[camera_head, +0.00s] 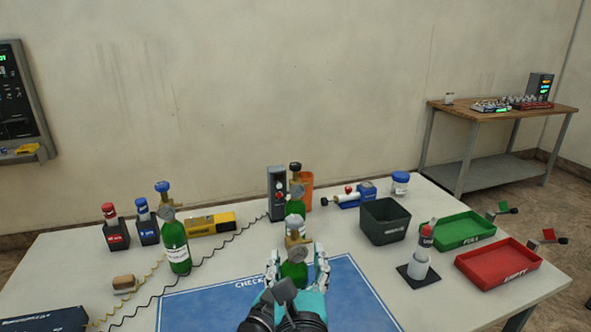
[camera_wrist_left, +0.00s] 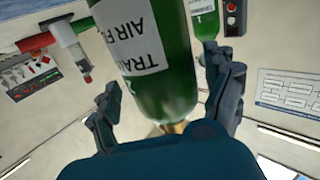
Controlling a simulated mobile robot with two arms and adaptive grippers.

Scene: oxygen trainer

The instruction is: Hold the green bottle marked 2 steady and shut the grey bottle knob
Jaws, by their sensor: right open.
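A green bottle (camera_head: 293,272) with a brass valve and grey round parts on top stands at the front middle, over the blue mat. In the left wrist view, the green bottle (camera_wrist_left: 160,60) fills the middle, upside down, with a white label. No number 2 is readable. My left gripper (camera_head: 297,262) has one finger on each side of this bottle. Its fingers (camera_wrist_left: 162,75) look apart from the bottle, with small gaps. My arm and wrist hide the bottle's lower part. I cannot tell how the grey knob is turned. My right gripper is not visible.
Another green bottle (camera_head: 295,207) stands close behind, beside a black box (camera_head: 277,192). A blue-knobbed green bottle (camera_head: 177,250) stands left. The blue mat (camera_head: 200,305) has free room.

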